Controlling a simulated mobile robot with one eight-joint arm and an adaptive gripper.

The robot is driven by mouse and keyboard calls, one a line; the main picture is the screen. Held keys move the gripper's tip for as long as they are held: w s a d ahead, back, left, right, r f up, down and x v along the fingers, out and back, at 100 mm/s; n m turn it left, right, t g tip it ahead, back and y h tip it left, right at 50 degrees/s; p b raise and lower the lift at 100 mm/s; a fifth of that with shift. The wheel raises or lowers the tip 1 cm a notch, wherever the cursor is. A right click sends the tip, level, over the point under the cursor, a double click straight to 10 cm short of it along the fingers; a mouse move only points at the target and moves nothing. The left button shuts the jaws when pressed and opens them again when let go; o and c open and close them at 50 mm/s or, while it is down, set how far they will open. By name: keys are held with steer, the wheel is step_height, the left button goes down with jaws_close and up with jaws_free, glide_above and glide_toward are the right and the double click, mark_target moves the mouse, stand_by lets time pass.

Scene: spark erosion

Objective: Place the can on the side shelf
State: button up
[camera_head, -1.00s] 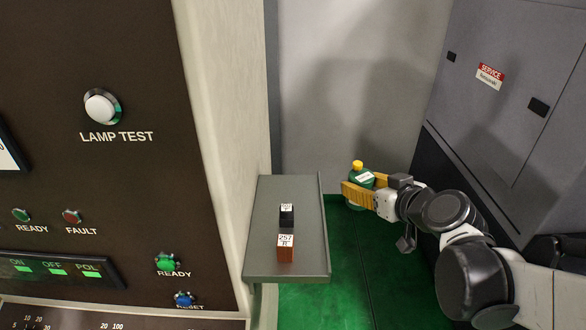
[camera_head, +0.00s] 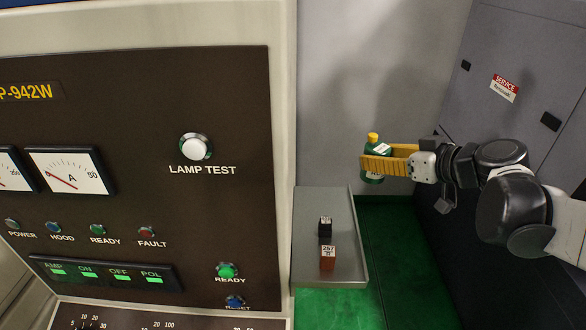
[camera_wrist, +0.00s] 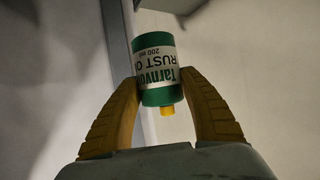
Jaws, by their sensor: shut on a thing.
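The can (camera_head: 374,176) is green with a white label and a yellow cap. My gripper (camera_head: 388,159), with yellow fingers, is shut on it and holds it upright in the air, right of the side shelf's far end. In the wrist view the can (camera_wrist: 159,68) sits between the two fingertips (camera_wrist: 160,88), and its label reads "RUST" in part. The side shelf (camera_head: 344,245) is a grey metal tray with a raised right lip, fixed to the machine's right side. The near finger hides part of the can.
On the shelf stand a black block (camera_head: 325,228) and an orange-brown block (camera_head: 327,259) with white labels. The shelf's far end is bare. The machine panel (camera_head: 150,120) rises at left, and a grey cabinet (camera_head: 520,110) stands behind my arm at right.

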steer(key=w+a+f, duration=0.1)
steer(key=a+f, duration=0.2)
steer(key=w+a+f+b, duration=0.1)
steer(key=a+f, duration=0.6)
steer(key=f, duration=0.1)
steer(key=shift+w+a, duration=0.4)
steer(key=shift+s, duration=0.15)
steer(key=shift+f+b, duration=0.2)
steer(key=shift+b, duration=0.15)
steer(key=o, duration=1.3)
steer(key=shift+o, duration=0.2)
steer(key=shift+r, duration=0.1)
steer(key=shift+r, duration=0.1)
